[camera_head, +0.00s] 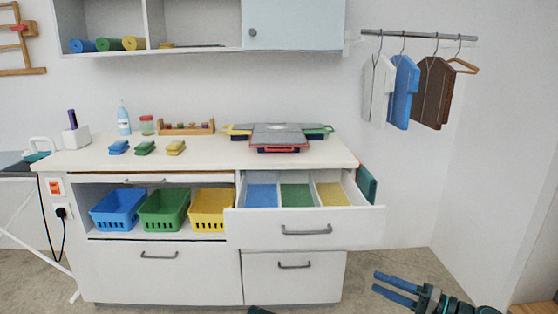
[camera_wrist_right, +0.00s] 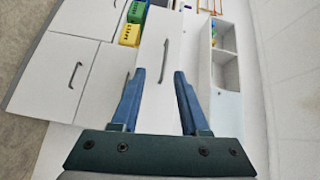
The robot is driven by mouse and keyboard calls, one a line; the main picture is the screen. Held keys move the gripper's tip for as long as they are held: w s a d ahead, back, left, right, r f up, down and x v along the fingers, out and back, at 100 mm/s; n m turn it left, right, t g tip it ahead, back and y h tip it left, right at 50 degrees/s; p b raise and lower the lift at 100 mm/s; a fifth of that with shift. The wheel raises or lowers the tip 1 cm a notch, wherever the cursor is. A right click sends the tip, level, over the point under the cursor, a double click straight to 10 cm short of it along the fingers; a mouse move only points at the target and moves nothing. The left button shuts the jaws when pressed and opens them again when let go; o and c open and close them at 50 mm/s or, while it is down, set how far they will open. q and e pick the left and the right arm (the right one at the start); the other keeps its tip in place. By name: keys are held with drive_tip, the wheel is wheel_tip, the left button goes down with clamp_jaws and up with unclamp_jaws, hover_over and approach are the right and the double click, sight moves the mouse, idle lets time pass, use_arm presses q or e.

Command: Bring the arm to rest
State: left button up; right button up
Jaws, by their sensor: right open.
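My right gripper (camera_head: 394,289) is at the lower right of the head view, low in front of the cabinet and to the right of its lower drawers. Its two blue fingers are apart with nothing between them. In the right wrist view the open gripper (camera_wrist_right: 158,75) shows its fingers spread, with the front of the pulled-out drawer seen beyond them. A small dark piece at the bottom edge of the head view may be part of my left arm, but no left gripper fingers show.
The upper right drawer (camera_head: 306,228) stands open, with blue, green and yellow sections. Blue (camera_head: 119,209), green (camera_head: 163,209) and yellow (camera_head: 212,210) baskets sit on the shelf. Clothes hang on a rail (camera_head: 420,36) at the right. The floor (camera_head: 395,262) right of the cabinet is clear.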

drive_tip(key=s+a+r+n+g+h+p, duration=0.1)
drive_tip(key=s+a+n+g+h+p, duration=0.3)
drive_tip(key=a+p, duration=0.45)
drive_tip(key=s+a+n+g+h+p, duration=0.1)
drive_tip(key=a+g+h+p, duration=0.1)
drive_tip(key=a+g+p, duration=0.55)
drive_tip(key=s+a+r+n+h+p, duration=0.3)
drive_tip(key=s+r+h+p, duration=0.3)
drive_tip(key=p, duration=0.8)
wheel_tip(320, 180, up, 2)
drive_tip(key=n+h, duration=0.1)
drive_tip(key=h, duration=0.2)
drive_tip(key=shift+a+r+n+h, duration=0.2)
drive_tip(key=shift+r+n+h, duration=0.05)
drive_tip(key=shift+n+h, duration=0.15)
drive_tip(key=shift+t, duration=0.25)
